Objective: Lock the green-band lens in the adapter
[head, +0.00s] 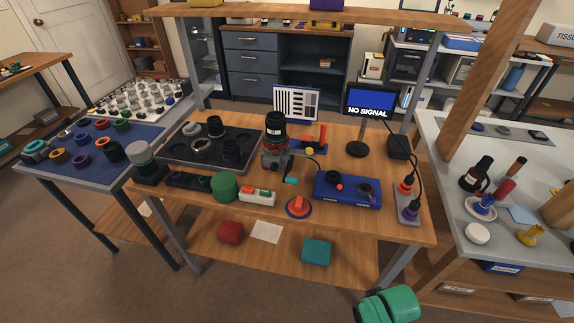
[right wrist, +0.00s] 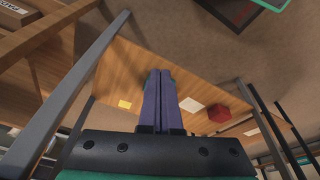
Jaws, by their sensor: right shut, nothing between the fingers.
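I cannot make out a lens with a clear green band. A dark lens with a red band (head: 276,128) stands upright on a grey and red camera-like body (head: 277,157) at the bench's middle. Dark lens-like parts (head: 215,127) stand in the black tray (head: 176,158). A blue box (head: 331,198) at the front right carries a red knob and a dark ring-shaped part; I cannot tell whether it is the adapter. My right gripper (right wrist: 158,72) is shut and empty in the right wrist view, away from the bench-top parts. My left gripper is out of view.
A green cylinder (head: 225,186), a white block with coloured buttons (head: 257,197) and an orange-topped disc (head: 298,207) line the bench's front. A monitor (head: 370,103) stands behind. The lower shelf (head: 275,250) holds red and teal boxes. Side tables flank the bench.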

